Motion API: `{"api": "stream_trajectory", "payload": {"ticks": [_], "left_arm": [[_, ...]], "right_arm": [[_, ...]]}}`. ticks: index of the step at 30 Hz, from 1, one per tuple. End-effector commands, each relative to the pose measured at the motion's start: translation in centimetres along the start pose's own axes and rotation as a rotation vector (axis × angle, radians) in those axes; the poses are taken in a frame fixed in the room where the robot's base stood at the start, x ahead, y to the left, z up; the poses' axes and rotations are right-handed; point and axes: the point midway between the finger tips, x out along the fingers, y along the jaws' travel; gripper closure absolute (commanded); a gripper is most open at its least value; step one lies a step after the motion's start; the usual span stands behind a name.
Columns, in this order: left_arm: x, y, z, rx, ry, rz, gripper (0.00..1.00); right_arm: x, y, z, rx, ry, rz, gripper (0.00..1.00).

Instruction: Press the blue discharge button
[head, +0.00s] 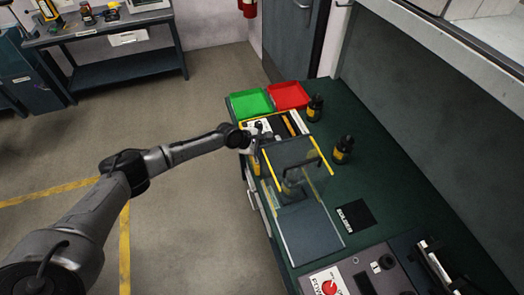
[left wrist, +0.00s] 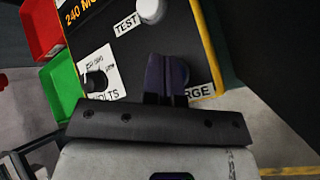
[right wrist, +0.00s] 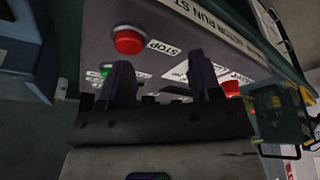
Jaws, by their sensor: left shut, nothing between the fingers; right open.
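In the left wrist view a dark panel with yellow edges (left wrist: 130,55) fills the middle. A label ending in "RGE" (left wrist: 197,91) is partly hidden by my left gripper (left wrist: 166,62). The gripper is shut and empty, its fingertips over the panel just above that label. A rounded bluish-grey edge (left wrist: 184,72), possibly the discharge button, shows beside the fingers; the rest is hidden, and I cannot tell whether they touch. In the head view the left gripper (head: 250,150) is at the bench's left edge. My right gripper (right wrist: 163,80) is open before a panel with a red STOP button (right wrist: 128,40).
The dark panel also has a white TEST button (left wrist: 151,10) and a black knob (left wrist: 95,80). Green (head: 250,102) and red (head: 289,95) trays lie behind it. Two dark bottles (head: 343,150) stand to the right.

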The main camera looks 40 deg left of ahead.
Motion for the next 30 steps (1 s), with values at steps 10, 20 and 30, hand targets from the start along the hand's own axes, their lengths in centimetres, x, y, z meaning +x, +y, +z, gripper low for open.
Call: {"api": "stream_trajectory", "payload": {"ticks": [10,20,30], "left_arm": [[0.00,0.00,0.00,0.000,0.000,0.000,1.00],[0.22,-0.15,-0.17,-0.001,0.000,0.000,1.00],[0.61,-0.44,-0.42,0.000,0.000,0.000,1.00]], "right_arm": [[0.00,-0.21,-0.05,0.007,0.001,-0.006,0.42],[-0.03,-0.23,-0.07,0.008,0.001,-0.006,0.42],[-0.05,-0.03,-0.03,0.001,0.000,-0.001,0.42]]}}
